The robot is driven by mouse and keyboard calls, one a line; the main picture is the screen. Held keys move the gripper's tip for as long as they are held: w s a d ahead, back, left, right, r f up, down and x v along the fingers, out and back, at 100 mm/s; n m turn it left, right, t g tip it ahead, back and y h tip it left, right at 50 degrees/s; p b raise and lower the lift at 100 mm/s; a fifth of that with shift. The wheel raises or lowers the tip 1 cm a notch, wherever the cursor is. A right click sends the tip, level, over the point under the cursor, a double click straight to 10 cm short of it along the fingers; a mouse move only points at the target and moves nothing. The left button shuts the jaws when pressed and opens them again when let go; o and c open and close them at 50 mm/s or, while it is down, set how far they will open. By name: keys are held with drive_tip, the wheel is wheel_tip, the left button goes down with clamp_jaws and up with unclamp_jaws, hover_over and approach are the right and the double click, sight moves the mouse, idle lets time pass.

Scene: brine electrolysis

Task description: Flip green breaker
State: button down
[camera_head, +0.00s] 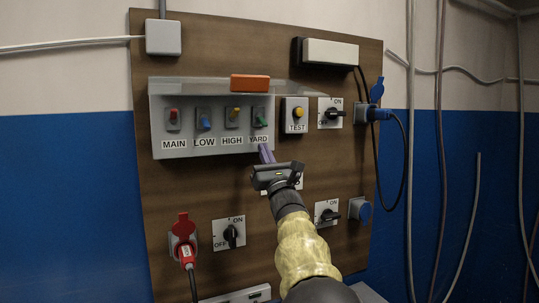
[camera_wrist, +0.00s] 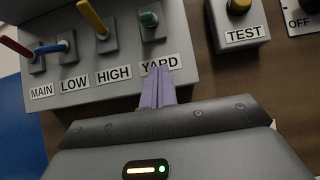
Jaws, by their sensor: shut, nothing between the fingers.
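The green breaker (camera_head: 259,117) is the rightmost of the levers in the grey breaker box (camera_head: 160,112), above the label YARD. In the wrist view the green breaker (camera_wrist: 149,19) shows as a short green lever on a grey plate; I cannot tell whether it is up or down. My gripper (camera_head: 265,149) is shut and empty, its purple fingers together. In the wrist view the tips of my gripper (camera_wrist: 159,72) overlap the lower part of the YARD label (camera_wrist: 160,64), below the green lever and apart from it.
Red (camera_head: 173,117), blue (camera_head: 204,121) and yellow (camera_head: 233,115) levers stand left of the green one. An orange block (camera_head: 250,83) sits on the box top. A yellow TEST button (camera_head: 297,111) and rotary switch (camera_head: 331,113) are to the right. Cables hang further right.

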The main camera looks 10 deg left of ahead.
sight(262, 122)
drive_tip(key=r+p, duration=0.1)
drive_tip(key=r, duration=0.1)
drive_tip(key=r+p, duration=0.1)
drive_tip(key=r, duration=0.1)
drive_tip(key=shift+s+d+p, duration=0.2)
drive_tip(key=shift+s+p, duration=0.1)
drive_tip(key=shift+s, duration=0.1)
drive_tip(key=shift+d+r, duration=0.1)
drive_tip(key=shift+d, duration=0.05)
drive_tip(key=shift+h, duration=0.3)
drive_tip(key=shift+s+r, duration=0.15)
